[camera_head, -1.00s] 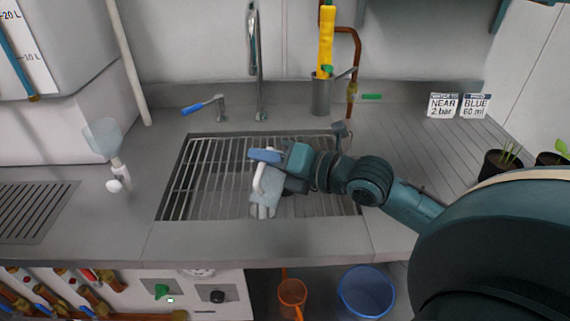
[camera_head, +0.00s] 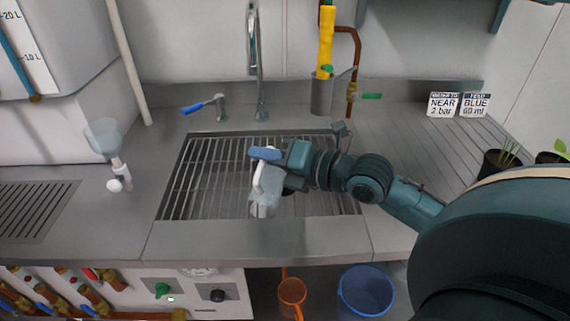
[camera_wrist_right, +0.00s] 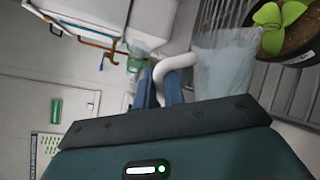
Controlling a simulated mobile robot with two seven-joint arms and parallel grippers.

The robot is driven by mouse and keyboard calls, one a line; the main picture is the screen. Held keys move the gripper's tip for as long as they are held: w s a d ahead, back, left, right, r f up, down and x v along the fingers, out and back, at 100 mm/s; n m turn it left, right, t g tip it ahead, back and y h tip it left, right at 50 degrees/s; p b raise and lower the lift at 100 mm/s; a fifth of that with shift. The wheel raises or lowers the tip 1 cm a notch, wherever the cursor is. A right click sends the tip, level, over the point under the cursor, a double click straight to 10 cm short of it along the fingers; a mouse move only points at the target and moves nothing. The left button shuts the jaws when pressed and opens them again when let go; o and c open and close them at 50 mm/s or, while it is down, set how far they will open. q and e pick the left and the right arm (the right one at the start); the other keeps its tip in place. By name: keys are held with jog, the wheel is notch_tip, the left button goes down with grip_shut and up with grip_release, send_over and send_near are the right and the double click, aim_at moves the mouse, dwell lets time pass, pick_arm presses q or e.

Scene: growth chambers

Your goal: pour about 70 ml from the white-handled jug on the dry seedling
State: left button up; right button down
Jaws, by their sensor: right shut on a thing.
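My right gripper (camera_head: 272,172) is shut on the white handle (camera_head: 260,176) of a clear, pale-blue jug (camera_head: 265,195), above the sink grate (camera_head: 205,180). The wrist view shows the handle between the blue fingers and the jug body (camera_wrist_right: 225,68) beside them. I cannot tell its exact tilt or its water level. In the wrist view a dark pot (camera_wrist_right: 300,42) with brown soil and a green-leaved seedling (camera_wrist_right: 275,20) stands close to the jug. My left gripper is out of view.
Two potted plants (camera_head: 500,163) (camera_head: 553,158) stand on the ribbed drainboard (camera_head: 425,135) at the right, below two signs (camera_head: 459,104). A tap (camera_head: 257,60) rises behind the sink. A funnel-like clear vessel (camera_head: 104,138) stands left. A blue bucket (camera_head: 366,292) and an orange jug (camera_head: 292,293) are below.

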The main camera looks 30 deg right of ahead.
pick_arm(q)
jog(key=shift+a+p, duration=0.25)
jog(key=shift+p, duration=0.1)
pick_arm(e)
jog(key=shift+w+d+r, duration=0.1)
jog(key=shift+d+r, duration=0.1)
jog(key=shift+r, duration=0.1)
pick_arm(q)
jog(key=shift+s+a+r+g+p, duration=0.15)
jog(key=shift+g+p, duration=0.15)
jog(key=shift+p, duration=0.35)
pick_arm(e)
jog(key=shift+w+d+r+m, duration=0.25)
jog(key=shift+d+r+m, duration=0.15)
jog(key=shift+m, duration=0.3)
dwell(1.5)
